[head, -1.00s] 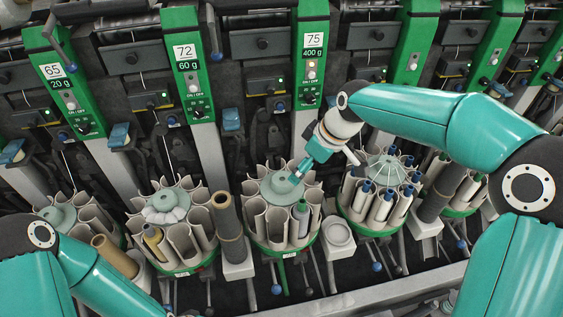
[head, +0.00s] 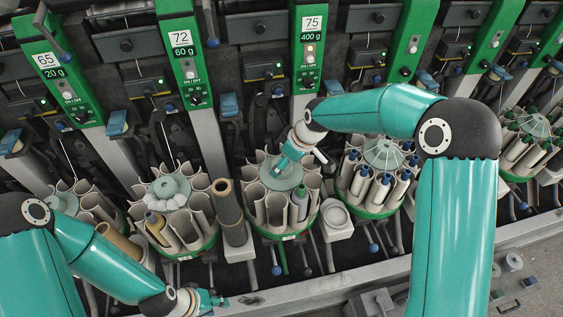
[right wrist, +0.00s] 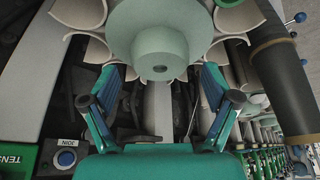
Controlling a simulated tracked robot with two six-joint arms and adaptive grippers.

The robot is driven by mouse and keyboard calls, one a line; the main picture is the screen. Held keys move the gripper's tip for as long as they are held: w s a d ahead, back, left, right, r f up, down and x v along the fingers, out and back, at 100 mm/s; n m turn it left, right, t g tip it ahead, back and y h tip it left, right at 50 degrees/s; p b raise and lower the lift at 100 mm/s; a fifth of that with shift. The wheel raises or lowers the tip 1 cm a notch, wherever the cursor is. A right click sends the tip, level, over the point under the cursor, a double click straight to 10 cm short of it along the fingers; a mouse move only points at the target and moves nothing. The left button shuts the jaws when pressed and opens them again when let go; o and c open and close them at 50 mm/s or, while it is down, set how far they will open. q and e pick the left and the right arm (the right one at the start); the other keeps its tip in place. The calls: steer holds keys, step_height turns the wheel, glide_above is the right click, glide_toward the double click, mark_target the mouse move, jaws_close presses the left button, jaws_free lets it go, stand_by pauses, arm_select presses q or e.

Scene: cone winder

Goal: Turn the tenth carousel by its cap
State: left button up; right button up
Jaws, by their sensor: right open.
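A carousel with a pale green round cap (head: 281,177) stands below the green post marked 75. Its pale open tubes ring the cap, and one holds a grey-green bobbin (head: 301,203). My right gripper (head: 287,166) is at the cap, partly hidden by its own wrist. In the right wrist view its fingers (right wrist: 160,91) are spread wide, with the cap's raised hub (right wrist: 160,72) between and beyond them. I cannot tell whether they touch it. Nothing is held. My left gripper (head: 210,299) is low near the front rail, away from the carousels; its jaws are unclear.
A carousel with a white lump on its cap (head: 168,190) stands to the left, and one full of dark-tipped bobbins (head: 384,155) to the right. A brown tube (head: 228,209) and a white round holder (head: 336,218) flank the middle carousel. A grey rail (head: 330,290) runs in front.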

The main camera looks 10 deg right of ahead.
steer(key=shift+x, duration=1.6)
